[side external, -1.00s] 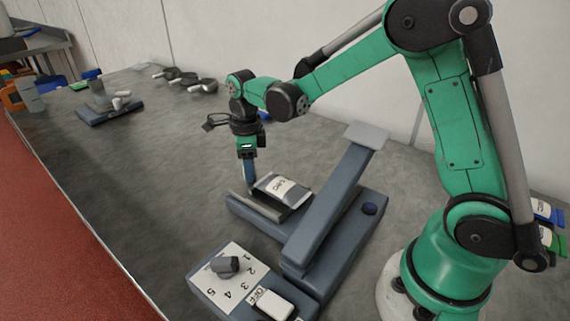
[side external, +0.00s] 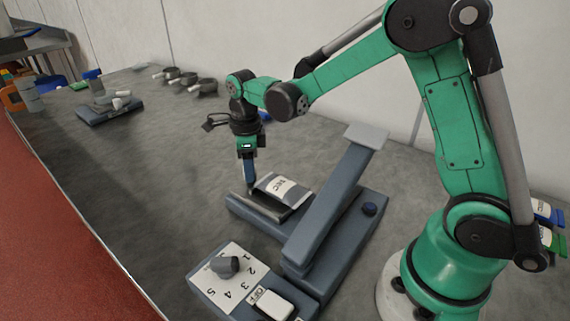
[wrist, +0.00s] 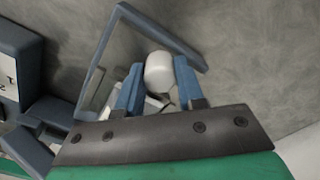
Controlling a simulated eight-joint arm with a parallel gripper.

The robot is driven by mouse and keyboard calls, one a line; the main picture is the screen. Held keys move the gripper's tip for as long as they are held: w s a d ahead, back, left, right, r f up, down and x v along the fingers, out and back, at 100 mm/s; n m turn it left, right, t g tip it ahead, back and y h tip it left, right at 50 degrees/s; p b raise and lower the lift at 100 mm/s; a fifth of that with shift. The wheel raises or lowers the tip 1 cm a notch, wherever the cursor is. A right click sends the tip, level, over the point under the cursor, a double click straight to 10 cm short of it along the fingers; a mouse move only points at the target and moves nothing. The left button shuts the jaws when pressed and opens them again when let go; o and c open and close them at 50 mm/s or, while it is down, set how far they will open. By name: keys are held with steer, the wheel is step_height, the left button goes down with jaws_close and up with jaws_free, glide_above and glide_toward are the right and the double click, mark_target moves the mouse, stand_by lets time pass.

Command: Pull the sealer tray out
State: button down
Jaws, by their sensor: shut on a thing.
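The sealer tray (side external: 266,209) is a grey tray at the left end of the blue-grey sealer (side external: 327,215), with a labelled grey-and-white bag (side external: 282,187) lying on it. My gripper (side external: 250,188) points down at the tray's far-left edge, beside the bag. In the wrist view, the blue fingers of my gripper (wrist: 159,85) stand on both sides of a pale rounded piece (wrist: 158,70), which looks like the tray's handle. A blue-grey angled rim (wrist: 165,35) runs around it there. The exact contact at the fingertips is partly hidden.
A control box (side external: 222,285) with a numbered dial and a white switch (side external: 271,304) sits in front of the sealer. The sealer's raised bar slants up to a pale pad (side external: 367,135). The counter (side external: 165,190) left of the tray is clear.

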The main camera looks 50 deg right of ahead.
steer(key=shift+w, duration=0.55)
steer(key=c, duration=0.8)
jaws_free()
steer(key=shift+r, duration=0.15)
steer(key=shift+r, duration=2.7)
